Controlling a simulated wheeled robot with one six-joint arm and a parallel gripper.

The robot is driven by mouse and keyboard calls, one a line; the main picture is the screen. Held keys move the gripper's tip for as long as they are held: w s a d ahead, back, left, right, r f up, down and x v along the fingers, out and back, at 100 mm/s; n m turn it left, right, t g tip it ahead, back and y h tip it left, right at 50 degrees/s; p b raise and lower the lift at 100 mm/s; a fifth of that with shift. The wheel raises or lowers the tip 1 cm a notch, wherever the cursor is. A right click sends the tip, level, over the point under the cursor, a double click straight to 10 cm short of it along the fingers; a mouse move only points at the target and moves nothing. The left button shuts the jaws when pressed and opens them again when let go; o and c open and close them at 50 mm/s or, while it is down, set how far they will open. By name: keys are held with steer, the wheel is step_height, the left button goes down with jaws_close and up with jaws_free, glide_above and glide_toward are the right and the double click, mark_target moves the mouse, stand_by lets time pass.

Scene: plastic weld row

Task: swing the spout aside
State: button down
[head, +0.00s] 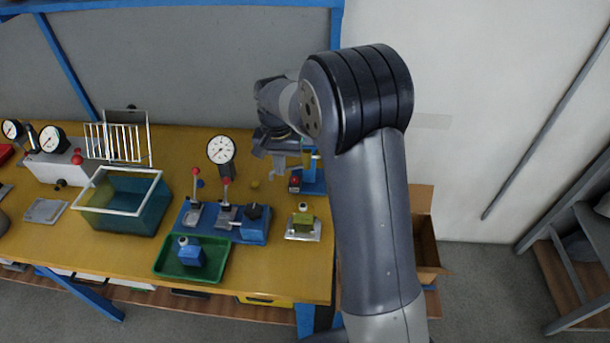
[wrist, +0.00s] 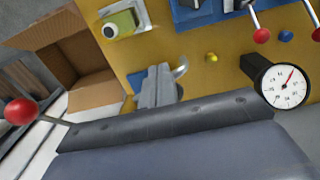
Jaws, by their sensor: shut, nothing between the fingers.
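My gripper (head: 279,170) hangs over the back right part of the bench in the head view, below my bent arm. In the wrist view its two grey fingers (wrist: 158,85) are together, with nothing between them. A curved silver piece (wrist: 182,68), which looks like the spout, shows close beside the fingertips; I cannot tell whether they touch. In the head view a blue stand (head: 313,178) with a red knob (head: 294,181) stands just right of the gripper, partly hidden by my arm. A red ball on a rod (wrist: 20,111) shows at the wrist view's left.
A dial gauge (head: 221,150) stands left of my gripper. A blue lever fixture (head: 253,232), a green block on a plate (head: 304,218) and a green tray (head: 166,265) are nearer the front. A cardboard box (head: 426,230) is beyond the bench's right edge.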

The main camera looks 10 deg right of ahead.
steer(key=shift+w+a, duration=0.1)
steer(key=shift+w, duration=0.1)
steer(key=shift+w, duration=0.15)
stand_by(0.3)
steer(key=shift+w+a+p, duration=0.1)
steer(key=shift+w+p, duration=0.2)
steer(key=shift+p, duration=0.1)
steer(key=shift+s, duration=0.1)
stand_by(0.3)
step_height(320, 180, up, 7)
steer(key=s+p, duration=0.1)
steer(key=p, duration=0.4)
steer(key=shift+a, duration=0.2)
stand_by(0.4)
